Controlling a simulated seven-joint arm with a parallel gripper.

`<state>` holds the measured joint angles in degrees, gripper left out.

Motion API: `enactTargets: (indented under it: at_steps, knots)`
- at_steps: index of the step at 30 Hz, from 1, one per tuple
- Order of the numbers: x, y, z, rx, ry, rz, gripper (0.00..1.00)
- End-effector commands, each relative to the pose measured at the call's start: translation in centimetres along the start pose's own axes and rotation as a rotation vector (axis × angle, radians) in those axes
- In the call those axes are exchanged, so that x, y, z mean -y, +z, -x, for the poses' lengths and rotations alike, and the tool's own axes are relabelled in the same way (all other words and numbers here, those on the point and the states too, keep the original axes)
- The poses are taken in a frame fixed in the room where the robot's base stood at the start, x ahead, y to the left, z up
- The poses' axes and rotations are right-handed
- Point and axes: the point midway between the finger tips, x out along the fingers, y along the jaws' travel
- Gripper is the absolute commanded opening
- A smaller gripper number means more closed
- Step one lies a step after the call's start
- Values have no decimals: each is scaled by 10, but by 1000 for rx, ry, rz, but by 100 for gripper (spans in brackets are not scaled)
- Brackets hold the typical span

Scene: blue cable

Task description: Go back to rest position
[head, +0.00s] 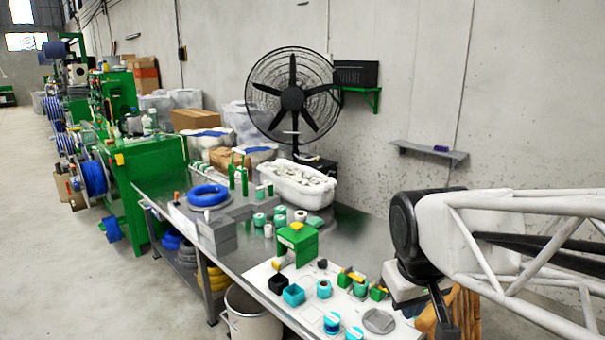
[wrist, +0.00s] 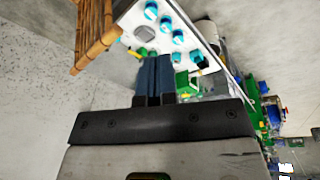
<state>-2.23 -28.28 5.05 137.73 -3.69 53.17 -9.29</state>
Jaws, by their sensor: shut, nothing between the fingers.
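My gripper (wrist: 155,62) shows in the wrist view as two dark fingers side by side, shut with nothing between them. In the head view my arm comes in from the right, and the dark gripper end (head: 441,312) hangs down by the right end of the table, partly cut off by the bottom edge. A coil of blue cable (head: 208,188) lies on the far left part of the metal table (head: 345,228), well away from my gripper.
A white board (head: 345,312) with teal and green fixtures lies on the near table end. It also shows in the wrist view (wrist: 180,14). A green block (head: 297,240), a white bin (head: 298,180) and a large fan (head: 291,98) stand farther back. A bamboo-like object (wrist: 97,35) is beside the table.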

Motion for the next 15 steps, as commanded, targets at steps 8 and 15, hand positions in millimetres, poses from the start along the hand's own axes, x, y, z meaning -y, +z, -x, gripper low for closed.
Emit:
enactTargets:
  at_steps: [8,15]
  knots:
    - [7,62,-3,-15,-21,-181,0]
    - [11,84,-7,-17,-31,-254,0]
